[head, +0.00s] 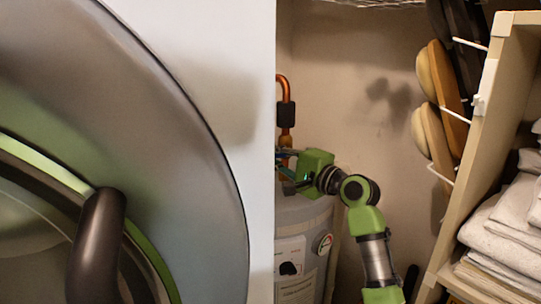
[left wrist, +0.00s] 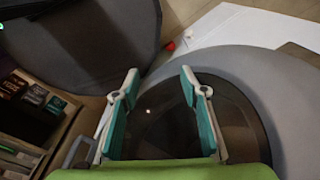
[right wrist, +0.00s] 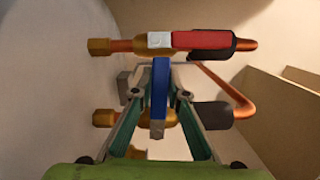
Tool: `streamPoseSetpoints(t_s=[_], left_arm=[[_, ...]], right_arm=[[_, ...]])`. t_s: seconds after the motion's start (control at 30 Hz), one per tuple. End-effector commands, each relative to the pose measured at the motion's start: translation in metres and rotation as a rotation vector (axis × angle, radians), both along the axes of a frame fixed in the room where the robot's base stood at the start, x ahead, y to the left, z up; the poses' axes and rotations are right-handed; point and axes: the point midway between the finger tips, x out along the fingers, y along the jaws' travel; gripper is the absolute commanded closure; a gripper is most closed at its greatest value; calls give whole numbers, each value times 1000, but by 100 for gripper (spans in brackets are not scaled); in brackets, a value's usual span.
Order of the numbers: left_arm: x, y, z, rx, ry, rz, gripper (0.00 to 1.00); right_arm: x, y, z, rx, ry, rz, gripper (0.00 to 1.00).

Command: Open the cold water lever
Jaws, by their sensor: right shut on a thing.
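The blue lever (right wrist: 160,92) is upright in the right wrist view, in front of a brass valve on the lower pipe. My right gripper (right wrist: 159,78) is shut on it, with a green-padded finger on each side. The red lever (right wrist: 201,40) lies level along the upper copper pipe, beyond the fingertips. In the head view my right arm reaches to the water heater (head: 304,225), and its gripper is mostly hidden behind the white panel edge. My left gripper (left wrist: 160,80) is open and empty in the left wrist view, its fingers apart in front of a dark round glass.
A white machine with a large round door (head: 205,150) fills the left of the head view. A shelf with folded towels (head: 500,225) stands at the right. Brushes (head: 435,130) hang on its side. A copper pipe (head: 283,95) rises above the heater.

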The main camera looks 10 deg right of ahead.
Motion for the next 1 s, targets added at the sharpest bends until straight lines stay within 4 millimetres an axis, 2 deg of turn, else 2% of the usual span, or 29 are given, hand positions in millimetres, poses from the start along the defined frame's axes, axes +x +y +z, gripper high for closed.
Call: streamPoseSetpoints(t_s=[0.6,1.0], left_arm=[[1,0,33,0,-1,0,60],[1,0,38,1,-2,0,60]], right_arm=[[1,-8,28,425,62,-1,100],[2,-13,33,529,75,-1,100]])
